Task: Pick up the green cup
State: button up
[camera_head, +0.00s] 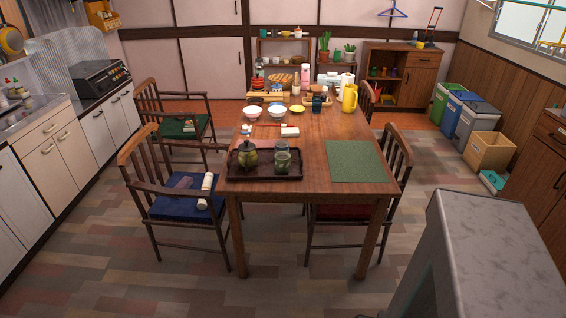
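A dark tray (238,172) lies at the near left end of the wooden dining table (312,160). On it, to the right of a green teapot (247,155), stands a green cup (282,163). Another small greenish rounded piece shows right behind or above the cup; I cannot tell whether they touch. My gripper is not in view.
A green placemat (355,162) lies right of the tray. Bowls, a yellow pitcher (349,97) and other items crowd the table's far half. Chairs stand along both sides, one with a blue cushion (185,205). A grey marbled block (490,250) fills the lower right. Floor shows in front.

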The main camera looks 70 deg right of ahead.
aim_at(283, 163)
jog(key=z, duration=0.8)
jog(key=i, duration=1)
jog(key=z, duration=0.6)
